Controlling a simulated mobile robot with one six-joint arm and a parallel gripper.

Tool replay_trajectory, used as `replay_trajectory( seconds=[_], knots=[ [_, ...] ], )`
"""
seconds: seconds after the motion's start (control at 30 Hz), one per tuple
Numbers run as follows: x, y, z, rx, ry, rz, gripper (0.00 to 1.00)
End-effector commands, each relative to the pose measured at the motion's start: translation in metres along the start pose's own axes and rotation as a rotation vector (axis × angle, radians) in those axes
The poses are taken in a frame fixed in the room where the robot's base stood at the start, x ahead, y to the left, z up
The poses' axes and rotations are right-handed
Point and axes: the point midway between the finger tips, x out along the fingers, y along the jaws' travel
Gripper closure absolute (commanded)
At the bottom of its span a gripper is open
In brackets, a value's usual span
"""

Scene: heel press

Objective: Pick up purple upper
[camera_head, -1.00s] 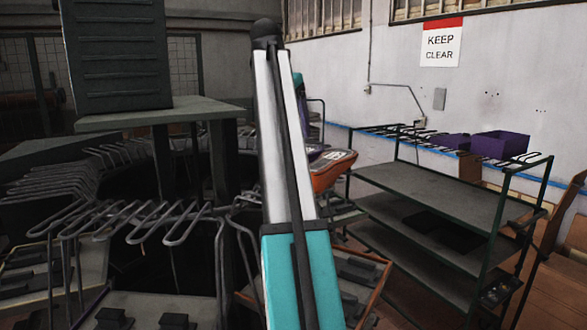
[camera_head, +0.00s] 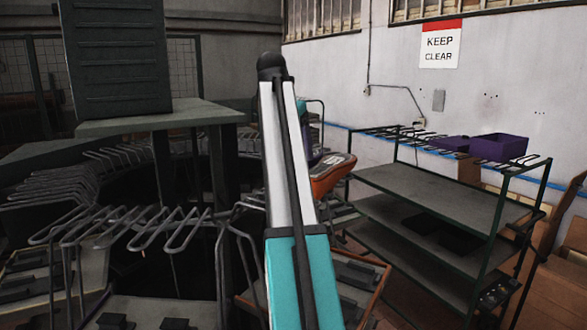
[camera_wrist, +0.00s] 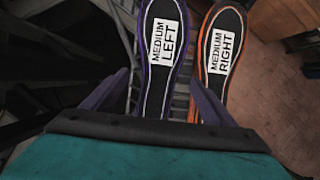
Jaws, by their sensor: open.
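The purple upper (camera_wrist: 161,45) shows in the wrist view as a dark sole with a purple edge and a white "MEDIUM LEFT" label. My gripper (camera_wrist: 160,79) is open, with one purple-grey finger on each side of the lower end of this sole. I cannot tell whether the fingers touch it. An orange upper (camera_wrist: 222,58), labelled "MEDIUM RIGHT", is beside it, close to the right finger. In the head view the orange upper (camera_head: 333,175) shows right of my arm, with a bit of purple (camera_head: 318,154) behind it. My arm hides the gripper there.
A wire rack (camera_head: 130,228) with several looped prongs spans the left, with trays below. A dark cabinet (camera_head: 115,57) stands on a table (camera_head: 160,118) at the back left.

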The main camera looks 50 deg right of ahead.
Motion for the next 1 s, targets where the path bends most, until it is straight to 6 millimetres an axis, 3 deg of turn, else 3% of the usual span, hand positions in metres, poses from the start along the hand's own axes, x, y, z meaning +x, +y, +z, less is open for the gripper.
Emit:
replay_trajectory(
  seconds=[0.27,0.7,1.0],
  knots=[
    [0.010,0.000,0.001,0.000,0.000,-0.001,0.21],
    [0.048,0.001,0.003,-0.001,0.001,-0.001,0.21],
    [0.052,0.001,0.003,-0.002,0.000,0.000,0.21]
  ],
)
